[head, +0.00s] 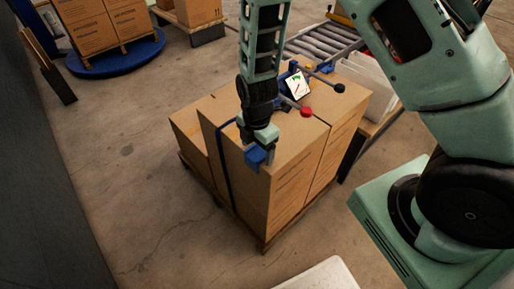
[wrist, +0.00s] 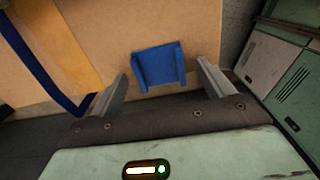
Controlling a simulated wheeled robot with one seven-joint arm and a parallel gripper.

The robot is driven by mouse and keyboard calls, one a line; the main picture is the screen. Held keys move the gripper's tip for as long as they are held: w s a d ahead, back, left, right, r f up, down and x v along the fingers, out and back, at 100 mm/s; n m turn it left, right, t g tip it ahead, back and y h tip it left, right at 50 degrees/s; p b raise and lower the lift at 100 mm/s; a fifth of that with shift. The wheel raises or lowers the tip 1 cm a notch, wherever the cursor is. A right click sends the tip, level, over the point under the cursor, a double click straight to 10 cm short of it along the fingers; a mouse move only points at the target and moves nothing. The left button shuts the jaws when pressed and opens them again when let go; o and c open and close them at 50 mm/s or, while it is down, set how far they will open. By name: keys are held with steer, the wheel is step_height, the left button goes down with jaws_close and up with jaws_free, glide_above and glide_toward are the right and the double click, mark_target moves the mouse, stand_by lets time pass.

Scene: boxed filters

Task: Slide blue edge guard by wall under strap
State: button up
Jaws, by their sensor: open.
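A blue edge guard (head: 253,158) sits at the top edge of a carton, close under my gripper (head: 262,147). In the wrist view the blue edge guard (wrist: 158,68) lies between the two open fingers (wrist: 163,82), with a gap on each side. Contact with it is not visible. A dark blue strap (head: 221,165) runs over the carton top and down its side, left of the guard. The strap also shows at the left of the wrist view (wrist: 45,70), apart from the guard. My gripper partly hides the carton top in the head view.
The cartons (head: 285,200) stand on a wooden pallet (head: 262,243). A strapping tool with a red knob (head: 306,112) and black-knobbed lever sits on top, right of my gripper. A roller conveyor (head: 318,42) is behind. A dark wall (head: 40,190) is at left, with open floor between.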

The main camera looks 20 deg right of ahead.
mark_target(231, 133)
steer(key=shift+f, duration=0.3)
steer(key=c, duration=1.1)
steer(key=shift+w+a+p, duration=0.1)
steer(key=shift+w+a, duration=0.2)
steer(key=shift+w, duration=0.65)
steer(key=shift+w+a+p, duration=0.15)
steer(key=shift+w+a, duration=0.15)
steer(key=shift+w, duration=0.65)
steer(key=shift+w+a+p, duration=0.1)
steer(key=shift+w+a, duration=0.2)
steer(key=shift+w, duration=0.65)
steer(key=shift+w+a, duration=0.3)
steer(key=shift+w, duration=0.65)
steer(key=shift+w+a, duration=0.35)
steer(key=shift+w, duration=0.6)
steer(key=shift+w+a, duration=0.3)
steer(key=shift+w, duration=0.65)
